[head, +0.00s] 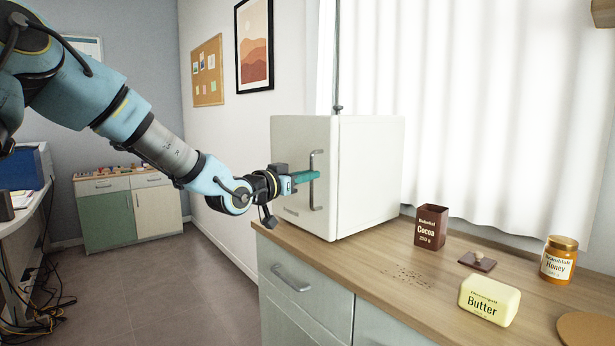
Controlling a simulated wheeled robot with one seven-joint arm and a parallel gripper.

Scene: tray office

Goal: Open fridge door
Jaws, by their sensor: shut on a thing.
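The small white fridge (370,178) stands on the wooden counter against the curtain. Its door (294,145) faces left and looks closed against the body. A dark vertical bar handle (313,196) is on the door, near its right edge. My gripper (312,176), with teal fingers, reaches in from the left and is shut on the handle at about its middle. The fingertips partly hide that stretch of the handle.
A cocoa tin (430,228), a small dark lid (477,261), a butter block (489,300) and a honey jar (559,260) stand right of the fridge. Dark crumbs (407,278) lie on the counter (345,262). The floor (165,290) left of the counter is clear.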

